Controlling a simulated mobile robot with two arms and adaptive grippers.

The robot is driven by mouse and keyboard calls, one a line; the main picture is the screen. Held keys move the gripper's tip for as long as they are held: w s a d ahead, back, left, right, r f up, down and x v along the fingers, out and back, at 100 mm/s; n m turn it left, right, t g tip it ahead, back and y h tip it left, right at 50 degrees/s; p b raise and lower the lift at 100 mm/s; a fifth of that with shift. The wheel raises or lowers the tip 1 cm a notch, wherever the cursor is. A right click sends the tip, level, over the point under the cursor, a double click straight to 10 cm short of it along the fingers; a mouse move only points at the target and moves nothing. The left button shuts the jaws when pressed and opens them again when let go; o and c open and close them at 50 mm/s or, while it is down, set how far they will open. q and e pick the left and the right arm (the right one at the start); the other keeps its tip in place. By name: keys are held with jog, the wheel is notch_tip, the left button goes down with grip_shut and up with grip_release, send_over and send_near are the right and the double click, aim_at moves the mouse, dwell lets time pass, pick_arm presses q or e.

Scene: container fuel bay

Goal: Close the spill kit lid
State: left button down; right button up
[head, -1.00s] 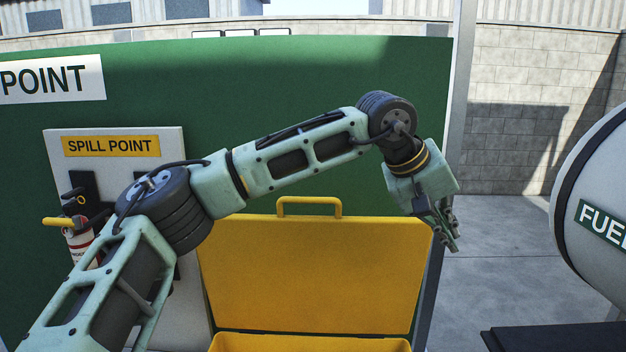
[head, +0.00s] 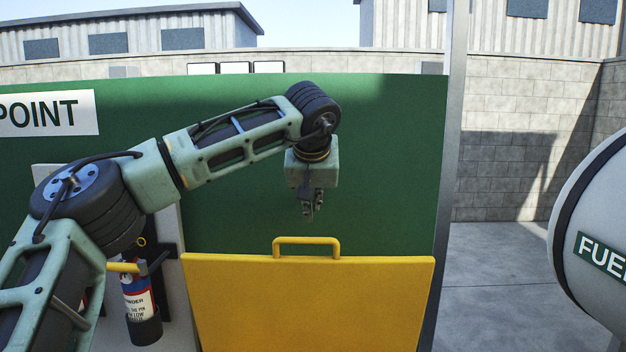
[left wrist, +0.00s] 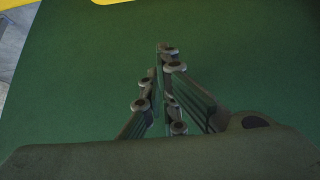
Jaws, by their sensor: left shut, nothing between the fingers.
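The yellow spill kit lid (head: 310,305) stands raised and upright in front of the green panel, with its yellow handle (head: 307,241) on the top edge. The box below it is out of the head view. My left gripper (head: 308,217) is shut and empty, pointing down just above the handle, with no contact that I can make out. In the left wrist view the gripper fingers (left wrist: 163,92) are together against the green panel, and a yellow strip (left wrist: 110,1) shows at the top edge. My right gripper is out of view.
The green panel (head: 390,170) stands behind the lid. A fire extinguisher (head: 139,300) hangs left of the lid, partly behind my left arm. A metal post (head: 455,150) stands to the right. A white fuel tank (head: 590,220) is at the far right, with open concrete floor between.

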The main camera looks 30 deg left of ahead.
pick_arm(q)
jog(key=s, duration=0.1)
jog(key=s+d+f, duration=0.1)
jog(key=s+f+p, duration=0.1)
jog(key=shift+d, duration=0.3)
jog(key=shift+w, duration=0.1)
jog(key=shift+d, duration=0.1)
